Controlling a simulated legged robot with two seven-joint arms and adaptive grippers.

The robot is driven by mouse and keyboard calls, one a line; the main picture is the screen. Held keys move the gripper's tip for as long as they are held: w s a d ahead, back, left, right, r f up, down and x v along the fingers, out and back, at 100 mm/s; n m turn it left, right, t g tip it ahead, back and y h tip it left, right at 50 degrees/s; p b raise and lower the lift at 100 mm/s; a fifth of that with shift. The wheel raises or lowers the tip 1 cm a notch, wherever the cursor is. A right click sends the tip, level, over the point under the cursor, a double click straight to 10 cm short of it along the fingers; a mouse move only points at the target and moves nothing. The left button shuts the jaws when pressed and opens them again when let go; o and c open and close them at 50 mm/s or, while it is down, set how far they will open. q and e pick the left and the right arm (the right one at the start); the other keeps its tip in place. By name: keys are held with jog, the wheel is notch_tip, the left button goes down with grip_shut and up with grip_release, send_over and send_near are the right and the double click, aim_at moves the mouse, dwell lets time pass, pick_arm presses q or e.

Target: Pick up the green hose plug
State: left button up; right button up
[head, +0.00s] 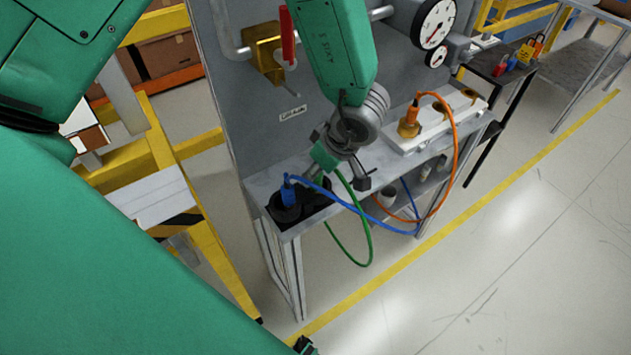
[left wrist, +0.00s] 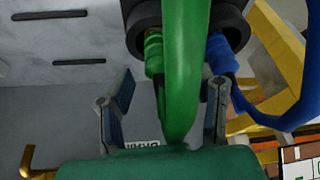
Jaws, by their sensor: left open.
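The green hose plug (left wrist: 153,52) stands in a black holder (left wrist: 133,14), which lies at the top of the left wrist view. Its green hose (left wrist: 185,75) loops down in front of it, between the fingers of my left gripper (left wrist: 168,90). These fingers are open, spread to either side of the hose, with the plug just beyond them. In the head view my left gripper (head: 340,176) is over the bench's near end, beside the black holder (head: 290,212). There the gripper mostly hides the green plug, and the green hose (head: 369,245) hangs below the bench edge.
A blue plug (head: 289,191) stands in the holder close to the green one, its blue hose (head: 350,207) crossing the bench front. An orange plug (head: 410,120) stands in a white block (head: 395,142) farther along. A grey panel (head: 228,95) with gauges rises behind.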

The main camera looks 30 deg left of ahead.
pick_arm(q)
notch_tip(320, 180, down, 2)
jog(key=shift+w+f, duration=0.1)
jog(key=shift+w, duration=0.05)
jog(key=shift+a, duration=0.1)
jog(key=shift+a, duration=0.3)
grip_shut()
jog(key=shift+d, duration=0.15)
